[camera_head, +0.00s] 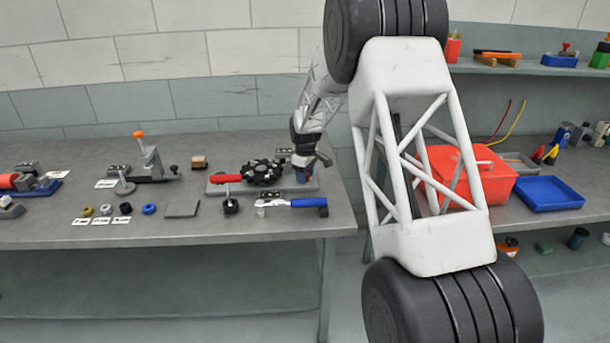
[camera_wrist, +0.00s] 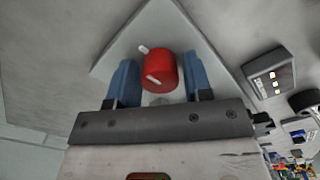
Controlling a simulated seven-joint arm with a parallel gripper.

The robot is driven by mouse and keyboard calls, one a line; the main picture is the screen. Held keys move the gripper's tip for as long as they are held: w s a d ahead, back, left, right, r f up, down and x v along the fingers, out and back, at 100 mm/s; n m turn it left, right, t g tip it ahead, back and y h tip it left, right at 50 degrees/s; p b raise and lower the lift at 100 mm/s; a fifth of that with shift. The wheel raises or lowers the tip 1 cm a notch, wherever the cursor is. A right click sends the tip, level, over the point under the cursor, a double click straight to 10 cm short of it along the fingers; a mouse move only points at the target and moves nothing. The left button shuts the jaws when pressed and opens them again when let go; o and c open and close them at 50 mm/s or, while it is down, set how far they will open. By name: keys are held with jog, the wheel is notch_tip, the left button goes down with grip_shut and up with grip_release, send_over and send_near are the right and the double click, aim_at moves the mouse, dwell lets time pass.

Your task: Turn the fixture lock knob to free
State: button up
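The lock knob (camera_wrist: 160,72) is a red cylinder with white marks, seen in the wrist view on a pale grey plate (camera_wrist: 115,62). My gripper (camera_wrist: 161,80) has its two blue fingertips apart, one on each side of the knob. A narrow gap shows at the right finger; at the left finger contact is hard to tell. In the head view my gripper (camera_head: 303,176) is down at the right end of the grey fixture plate (camera_head: 222,188), which also carries a black toothed wheel (camera_head: 262,172).
A blue-handled tool (camera_head: 305,202) lies in front of the plate. A small grey box with white marks (camera_wrist: 268,75) is right of the plate in the wrist view. A clamp stand (camera_head: 150,163) and small parts are farther left.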

jog(key=c, duration=0.6)
jog(key=shift+m, duration=0.4)
jog(key=m, duration=1.7)
